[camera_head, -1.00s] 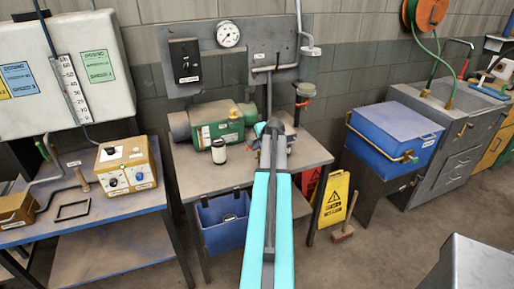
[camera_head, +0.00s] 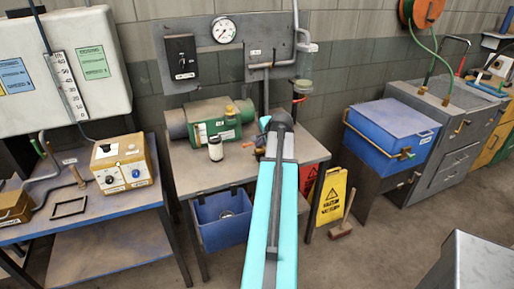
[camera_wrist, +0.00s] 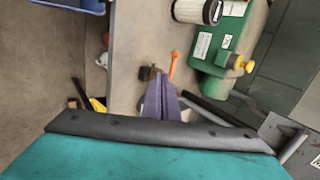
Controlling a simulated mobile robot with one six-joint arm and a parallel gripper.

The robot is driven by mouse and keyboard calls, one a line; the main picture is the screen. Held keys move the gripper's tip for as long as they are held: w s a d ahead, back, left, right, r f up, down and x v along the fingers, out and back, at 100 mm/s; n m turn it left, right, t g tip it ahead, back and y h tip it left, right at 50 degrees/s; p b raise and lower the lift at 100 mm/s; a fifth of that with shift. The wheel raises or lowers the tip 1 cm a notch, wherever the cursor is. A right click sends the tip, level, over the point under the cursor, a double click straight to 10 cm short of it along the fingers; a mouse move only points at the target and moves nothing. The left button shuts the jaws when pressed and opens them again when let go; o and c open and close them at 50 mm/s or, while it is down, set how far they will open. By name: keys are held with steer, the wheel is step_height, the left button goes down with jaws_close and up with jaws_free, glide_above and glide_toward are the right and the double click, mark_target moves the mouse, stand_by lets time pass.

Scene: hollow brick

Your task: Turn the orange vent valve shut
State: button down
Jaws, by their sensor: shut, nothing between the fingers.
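The orange vent valve's lever (camera_wrist: 174,65) shows in the wrist view, standing up beside a small brass body (camera_wrist: 149,74) over the table top. My gripper (camera_wrist: 160,76) is shut and empty, its fingertips close to the brass body, just below and left of the lever. I cannot tell whether they touch. In the head view my arm covers most of this spot; a small brass and orange piece (camera_head: 259,152) shows at the arm's left edge.
A green machine (camera_head: 217,124) with a yellow knob and a white canister (camera_head: 215,147) stand close by on the table (camera_head: 205,176). A red-handled fitting (camera_head: 298,99) hangs on the wall pipe behind. A blue bin (camera_head: 221,217) is below; a yellow sign (camera_head: 332,196) stands at right.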

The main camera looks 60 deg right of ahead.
steer(key=shift+b+v, duration=0.4)
steer(key=shift+v, duration=1.8)
steer(key=shift+w+a, duration=0.1)
steer(key=shift+w, duration=0.05)
steer(key=w+a+f+n+g+y, duration=0.1)
steer(key=w+a+f+n, duration=0.2)
steer(key=w+a+f, duration=0.4)
steer(key=w+a+f+n+y, duration=0.2)
steer(key=w+a+f+n, duration=0.15)
steer(key=a, duration=0.65)
steer(key=w+a+f+n+g+y, duration=0.1)
steer(key=w+a+f+n, duration=0.2)
steer(key=w+a+f, duration=0.4)
steer(key=s+a+f+n+g, duration=0.15)
steer(key=a+f+n, duration=0.45)
steer(key=a, duration=1)
steer(key=a+f+n+g, duration=0.2)
steer(key=a+f+n, duration=0.3)
steer(key=a, duration=1)
steer(key=s+a+f+n+g, duration=0.2)
steer(key=s+a+f+n, duration=0.15)
steer(key=a, duration=0.45)
steer(key=s+f+g, duration=0.2)
steer(key=s+f, duration=0.7)
steer(key=s, duration=0.4)
steer(key=s+f+g, duration=0.3)
steer(key=s+f, duration=0.6)
steer(key=s, duration=0.3)
steer(key=shift+s+f+b, duration=0.35)
steer(key=shift+s+f, duration=0.05)
